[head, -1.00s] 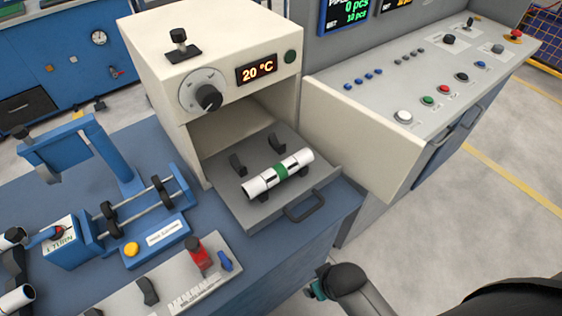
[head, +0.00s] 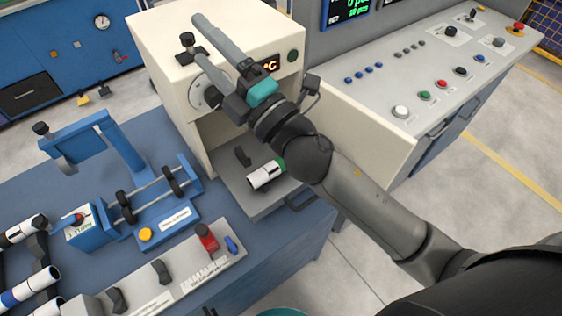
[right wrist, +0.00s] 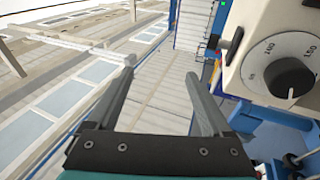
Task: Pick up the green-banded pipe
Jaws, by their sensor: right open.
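The green-banded pipe (head: 265,176) is white with black marks and lies on the pulled-out tray (head: 246,206) of the cream oven. My right arm hides its right part, so only an edge of the green band shows. My right gripper (head: 198,40) is open and empty, in front of the oven's upper face and above the pipe. In the right wrist view its two fingers (right wrist: 160,78) stand apart with nothing between them, and the pipe is not in that view. My left gripper is not in view.
The cream oven (head: 155,60) has a dial, also in the right wrist view (right wrist: 278,75), close beside the fingers. Its open door (head: 375,130) stands right of the tray. A blue bench fixture (head: 120,195) and other pipes (head: 30,290) are at left.

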